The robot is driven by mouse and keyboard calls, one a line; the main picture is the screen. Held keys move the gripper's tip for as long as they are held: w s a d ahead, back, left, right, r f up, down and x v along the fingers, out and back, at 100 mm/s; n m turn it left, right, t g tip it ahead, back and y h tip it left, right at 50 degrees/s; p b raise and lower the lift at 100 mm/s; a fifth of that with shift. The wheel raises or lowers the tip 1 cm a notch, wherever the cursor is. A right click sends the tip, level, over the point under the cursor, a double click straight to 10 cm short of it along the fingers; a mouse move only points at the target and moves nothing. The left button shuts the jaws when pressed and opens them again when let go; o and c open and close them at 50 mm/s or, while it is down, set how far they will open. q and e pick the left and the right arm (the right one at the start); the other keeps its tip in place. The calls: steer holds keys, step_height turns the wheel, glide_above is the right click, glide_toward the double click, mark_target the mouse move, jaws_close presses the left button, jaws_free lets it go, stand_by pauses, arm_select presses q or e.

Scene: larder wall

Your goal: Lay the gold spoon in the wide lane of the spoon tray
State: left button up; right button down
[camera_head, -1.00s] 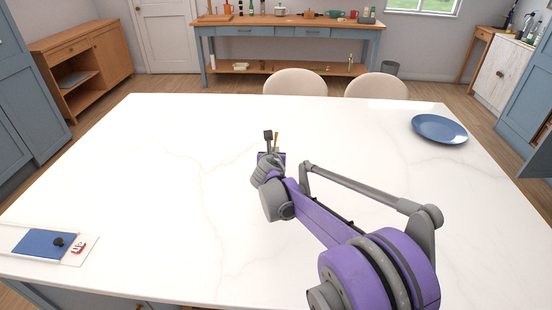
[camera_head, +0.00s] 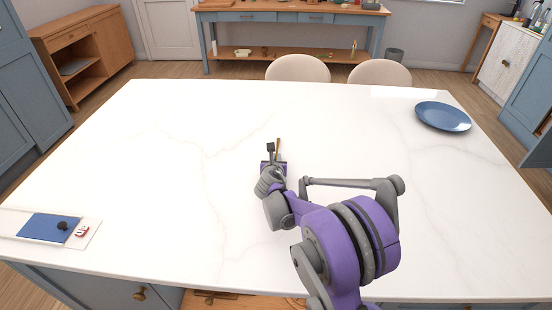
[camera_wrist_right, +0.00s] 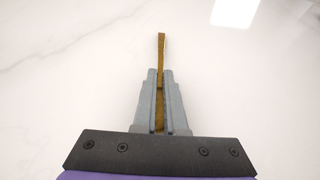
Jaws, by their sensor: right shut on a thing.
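My right gripper (camera_head: 274,153) is above the white table, left of the picture's middle line. It is shut on the gold spoon (camera_head: 279,145). In the right wrist view the spoon (camera_wrist_right: 161,58) is a narrow gold strip between the grey fingers (camera_wrist_right: 160,88), pointing away from the wrist. Its far end stands out past the fingertips; the rest is partly hidden by the fingers. Nothing else touches it there. I cannot make out a spoon tray with lanes in either view. My left gripper is out of view.
The marble table (camera_head: 160,150) is mostly clear. A blue plate (camera_head: 443,117) lies at the right. A blue panel (camera_head: 45,227) with a black knob and a small red-and-white item lies at the left. Wooden surface (camera_head: 250,300) shows below the front edge. Two chairs stand behind.

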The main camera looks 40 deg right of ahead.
steer(key=c, duration=1)
jaws_free()
steer(key=shift+f, duration=0.1)
